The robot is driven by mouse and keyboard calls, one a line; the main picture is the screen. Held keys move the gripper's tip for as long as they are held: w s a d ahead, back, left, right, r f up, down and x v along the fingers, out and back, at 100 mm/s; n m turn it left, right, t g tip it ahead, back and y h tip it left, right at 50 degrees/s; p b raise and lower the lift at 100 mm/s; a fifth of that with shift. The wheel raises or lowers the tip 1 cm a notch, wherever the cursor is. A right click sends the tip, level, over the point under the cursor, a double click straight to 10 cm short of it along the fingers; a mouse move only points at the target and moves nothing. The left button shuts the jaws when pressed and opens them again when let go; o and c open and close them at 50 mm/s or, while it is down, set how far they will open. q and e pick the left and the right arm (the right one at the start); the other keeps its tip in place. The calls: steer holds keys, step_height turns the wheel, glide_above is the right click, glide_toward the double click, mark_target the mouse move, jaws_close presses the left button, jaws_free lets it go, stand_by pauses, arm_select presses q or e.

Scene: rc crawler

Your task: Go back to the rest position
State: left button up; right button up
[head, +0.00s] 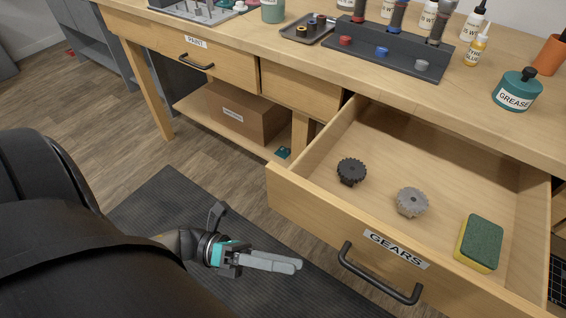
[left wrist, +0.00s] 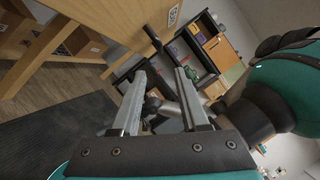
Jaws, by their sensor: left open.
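My left gripper (head: 272,262) is low in the head view, over the dark floor mat and left of the open drawer's front. It is empty and touches nothing. In the left wrist view its two grey fingers (left wrist: 160,100) stand apart with nothing between them. My right gripper is not in the head view.
The gears drawer (head: 310,208) stands open, holding a black gear (head: 351,171), a grey gear (head: 411,202) and a sponge (head: 482,243). Its handle (head: 380,275) juts out near my left gripper. The workbench (head: 460,105) runs behind. The mat (head: 160,205) is clear.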

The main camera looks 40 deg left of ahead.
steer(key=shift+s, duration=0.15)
arm_select(q)
steer(key=w+a+f+n+t+y+p, duration=0.1)
steer(key=w+a+f+n+t+y, duration=0.3)
steer(key=f+n+y, duration=0.45)
steer(key=w+a+f+n+t+y+p, duration=0.1)
steer(key=w+a+f+n+y+p, duration=0.15)
steer(key=a+f+n+y, duration=0.6)
steer(key=s+d+f+n+g+y+p, duration=0.1)
steer(key=s+d+f+n+g+y, duration=0.1)
steer(key=s+f+n+g, duration=0.7)
steer(key=s+d+f+n, duration=0.1)
steer(key=s+f+n, duration=0.7)
steer(key=n, duration=0.2)
steer(key=shift+s+g+y, duration=0.25)
steer(key=shift+g+y, duration=0.15)
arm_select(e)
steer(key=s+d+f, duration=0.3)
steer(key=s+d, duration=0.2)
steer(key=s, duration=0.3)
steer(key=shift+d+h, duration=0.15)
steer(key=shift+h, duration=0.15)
arm_select(q)
steer(key=shift+w+d, duration=0.1)
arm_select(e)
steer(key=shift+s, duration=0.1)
